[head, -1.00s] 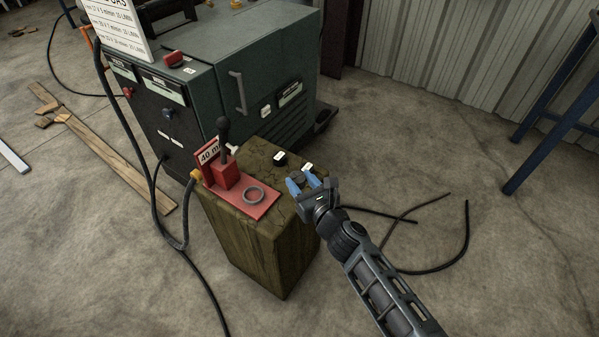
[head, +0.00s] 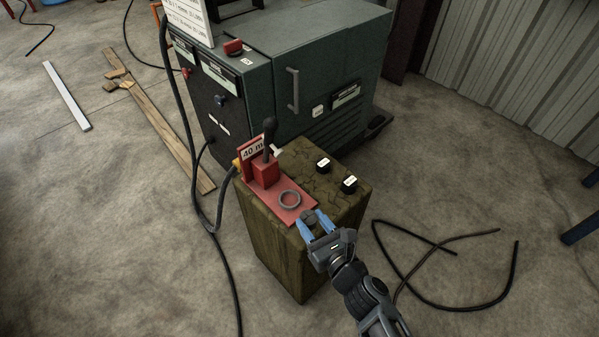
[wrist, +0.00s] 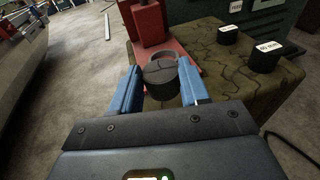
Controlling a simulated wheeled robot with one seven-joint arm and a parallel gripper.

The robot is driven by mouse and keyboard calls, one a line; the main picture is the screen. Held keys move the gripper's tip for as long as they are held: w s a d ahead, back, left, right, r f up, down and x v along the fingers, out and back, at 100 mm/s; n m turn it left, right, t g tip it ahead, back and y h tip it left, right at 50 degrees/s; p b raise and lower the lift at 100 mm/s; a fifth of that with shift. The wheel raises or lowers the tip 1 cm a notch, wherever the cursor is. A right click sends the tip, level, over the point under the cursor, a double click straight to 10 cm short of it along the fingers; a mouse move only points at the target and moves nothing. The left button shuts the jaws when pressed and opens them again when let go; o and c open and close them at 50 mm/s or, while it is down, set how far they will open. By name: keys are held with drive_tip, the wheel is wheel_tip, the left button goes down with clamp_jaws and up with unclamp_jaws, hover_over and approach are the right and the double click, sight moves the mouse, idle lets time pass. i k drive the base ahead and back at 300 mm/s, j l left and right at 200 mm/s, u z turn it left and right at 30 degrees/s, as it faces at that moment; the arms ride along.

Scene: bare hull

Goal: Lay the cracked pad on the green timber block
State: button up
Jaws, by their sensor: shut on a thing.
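The cracked pad (wrist: 160,82), a dark round disc with a line across its top, sits between my blue fingertips in the wrist view. It also shows small in the head view (head: 310,215). My gripper (head: 316,222) is shut on it, at the front edge of the green timber block (head: 278,258), beside the red plate's corner. The block is olive, with a crack-patterned top. The pad's underside is hidden, so I cannot tell whether it touches the block.
A red plate (head: 270,205) on the block carries a grey ring (head: 289,199) and a black lever (head: 269,138). Two labelled black pads (head: 323,165) (head: 349,184) stand at the block's right side. A green machine (head: 345,60) stands behind. Black cables (head: 440,300) lie on the floor.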

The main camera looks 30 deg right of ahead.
sight(298, 151)
drive_tip(key=i+l+u, duration=0.25)
drive_tip(key=l, duration=0.55)
drive_tip(key=i+l+u, duration=0.25)
drive_tip(key=l, duration=0.55)
drive_tip(key=i+l+u, duration=0.25)
drive_tip(key=l, duration=0.6)
drive_tip(key=l+u, duration=0.25)
drive_tip(key=l, duration=0.65)
drive_tip(key=l+u, duration=0.25)
drive_tip(key=l, duration=0.65)
drive_tip(key=k+l+u, duration=0.1)
drive_tip(key=l+u, duration=0.15)
drive_tip(key=l, duration=0.6)
drive_tip(key=k+l+u, duration=0.25)
drive_tip(key=l, duration=0.65)
drive_tip(key=i+j, duration=0.3)
